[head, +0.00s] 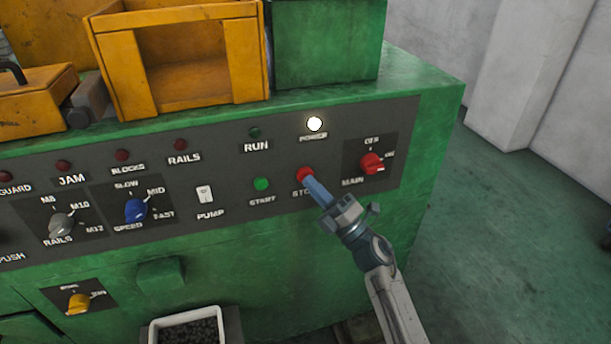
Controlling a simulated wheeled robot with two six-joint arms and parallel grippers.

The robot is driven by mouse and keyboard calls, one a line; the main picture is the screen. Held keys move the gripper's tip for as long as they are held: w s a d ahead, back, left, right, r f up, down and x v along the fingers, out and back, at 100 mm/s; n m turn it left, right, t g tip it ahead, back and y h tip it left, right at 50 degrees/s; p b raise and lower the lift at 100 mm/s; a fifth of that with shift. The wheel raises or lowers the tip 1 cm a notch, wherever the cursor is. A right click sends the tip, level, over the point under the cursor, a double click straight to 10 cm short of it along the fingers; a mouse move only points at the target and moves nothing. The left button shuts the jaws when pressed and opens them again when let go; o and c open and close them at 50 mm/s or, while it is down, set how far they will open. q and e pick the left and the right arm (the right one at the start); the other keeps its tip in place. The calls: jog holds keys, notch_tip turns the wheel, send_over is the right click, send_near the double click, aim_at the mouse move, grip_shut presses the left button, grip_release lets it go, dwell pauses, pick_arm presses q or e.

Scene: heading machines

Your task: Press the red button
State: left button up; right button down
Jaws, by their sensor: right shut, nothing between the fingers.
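The red button (304,174) sits on the dark control panel, above a label partly hidden that starts with "STO". My right gripper (312,186) is shut and empty. Its fingertips are at the lower right edge of the red button and cover part of it. I cannot tell whether they touch it or whether the button is pushed in. My left gripper is not in view.
Left of the red button is a green START button (261,184); right is a red MAIN knob (372,163). A white POWER lamp (314,124) is lit above. A white bin (188,328) of dark parts stands below. Open floor (520,230) lies right of the green machine.

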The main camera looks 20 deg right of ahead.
jog(key=s, duration=0.6)
jog(key=shift+p, duration=0.45)
jog(key=shift+d, duration=0.1)
dwell(0.4)
